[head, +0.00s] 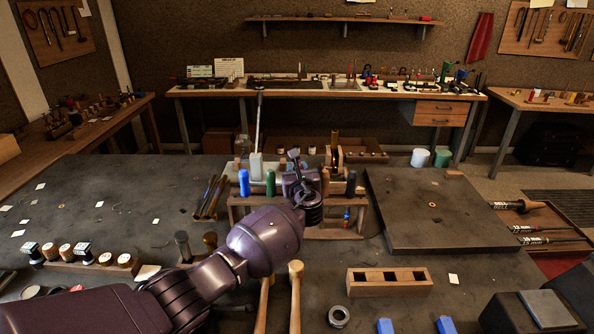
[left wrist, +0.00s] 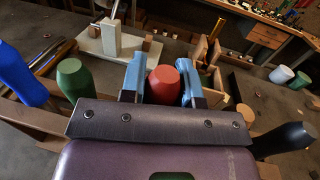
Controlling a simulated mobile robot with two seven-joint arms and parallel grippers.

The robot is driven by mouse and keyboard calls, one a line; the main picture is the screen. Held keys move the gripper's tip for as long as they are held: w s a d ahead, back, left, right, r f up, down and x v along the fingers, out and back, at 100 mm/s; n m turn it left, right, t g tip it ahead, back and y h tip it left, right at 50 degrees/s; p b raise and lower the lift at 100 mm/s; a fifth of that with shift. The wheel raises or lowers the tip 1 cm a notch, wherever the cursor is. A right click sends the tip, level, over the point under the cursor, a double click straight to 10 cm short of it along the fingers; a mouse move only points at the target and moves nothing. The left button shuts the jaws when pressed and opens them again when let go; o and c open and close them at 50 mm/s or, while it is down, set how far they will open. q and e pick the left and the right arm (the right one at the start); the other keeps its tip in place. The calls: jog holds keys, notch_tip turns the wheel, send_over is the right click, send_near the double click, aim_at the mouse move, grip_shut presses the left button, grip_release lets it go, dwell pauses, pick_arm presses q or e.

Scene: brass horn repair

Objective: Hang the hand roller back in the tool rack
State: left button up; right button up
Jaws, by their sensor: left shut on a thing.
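My left gripper (head: 298,168) is over the middle of the wooden tool rack (head: 334,232). In the left wrist view its two blue-grey fingers (left wrist: 161,84) are on either side of a red handle (left wrist: 163,82) and shut on it. I take this to be the hand roller; its lower part is hidden behind my gripper. A blue handle (head: 244,182) and a green handle (head: 270,183) stand upright in the rack to the left. A dark handle (head: 350,184) stands to the right. I cannot tell whether the held tool is seated in its slot.
A dark slab (head: 435,210) lies to the right of the rack. Two mallets with wooden handles (head: 295,290) lie in front. A slotted wooden block (head: 389,281) sits at the front right. White and green cylinders (head: 442,158) stand behind the slab.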

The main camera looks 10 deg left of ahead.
dwell(0.7)
pick_arm(q)
jog(key=shift+f+b, duration=0.75)
jog(key=shift+f, duration=0.1)
jog(key=o, duration=1.1)
